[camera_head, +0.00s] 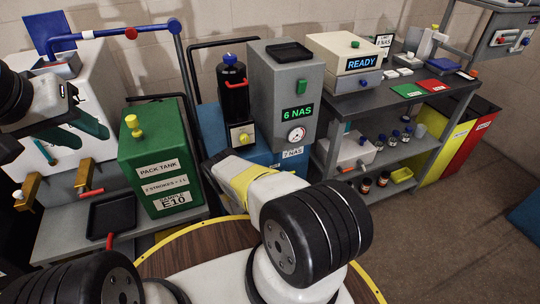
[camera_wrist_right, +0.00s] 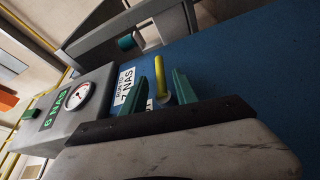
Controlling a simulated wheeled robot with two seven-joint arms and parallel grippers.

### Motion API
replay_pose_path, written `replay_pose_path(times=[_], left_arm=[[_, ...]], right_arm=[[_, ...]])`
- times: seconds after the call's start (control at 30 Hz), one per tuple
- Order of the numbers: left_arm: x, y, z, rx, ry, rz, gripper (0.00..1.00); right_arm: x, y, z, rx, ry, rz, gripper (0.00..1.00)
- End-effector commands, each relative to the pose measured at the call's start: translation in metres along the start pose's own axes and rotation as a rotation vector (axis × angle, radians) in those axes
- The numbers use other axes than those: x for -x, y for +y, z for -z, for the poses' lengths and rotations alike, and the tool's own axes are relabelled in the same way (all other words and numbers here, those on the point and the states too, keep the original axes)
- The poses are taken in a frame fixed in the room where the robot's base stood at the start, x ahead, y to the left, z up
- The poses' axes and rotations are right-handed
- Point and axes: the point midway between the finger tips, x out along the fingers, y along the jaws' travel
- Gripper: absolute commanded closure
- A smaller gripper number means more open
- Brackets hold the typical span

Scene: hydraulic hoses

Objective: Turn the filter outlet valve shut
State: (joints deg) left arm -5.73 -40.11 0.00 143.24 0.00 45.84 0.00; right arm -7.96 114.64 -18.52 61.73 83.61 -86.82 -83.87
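A valve with a yellow lever (camera_wrist_right: 145,38) stands out from the blue cart face (camera_wrist_right: 215,55) in the right wrist view, beside a label ending in "7 NAS" (camera_wrist_right: 126,86). I take it for the filter outlet valve; its own label is not readable. My right gripper (camera_wrist_right: 171,82) has its two green fingers apart, with the valve's yellow and grey end between them; contact cannot be told. In the head view my right arm hides this gripper and the lever. My left gripper (camera_head: 68,138) is open and empty at the far left, in front of a white machine (camera_head: 95,100).
The grey filter unit (camera_head: 283,80) reads "6 NAS" and has a gauge (camera_head: 297,135).

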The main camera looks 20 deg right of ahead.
Motion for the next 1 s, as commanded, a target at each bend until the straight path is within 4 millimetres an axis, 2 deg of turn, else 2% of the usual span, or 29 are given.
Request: replay_pose_path(times=[0.1,0.3,1.0], left_arm=[[0.000,0.000,0.000,0.000,0.000,0.000,0.64],[0.000,0.000,0.000,0.000,0.000,0.000,0.64],[0.000,0.000,0.000,0.000,0.000,0.000,0.64]], right_arm=[[0.022,0.000,0.000,0.002,0.002,0.001,0.65],[0.042,0.000,0.000,0.000,0.000,-0.001,0.65],[0.045,0.000,0.000,0.000,0.000,-0.001,0.65]])
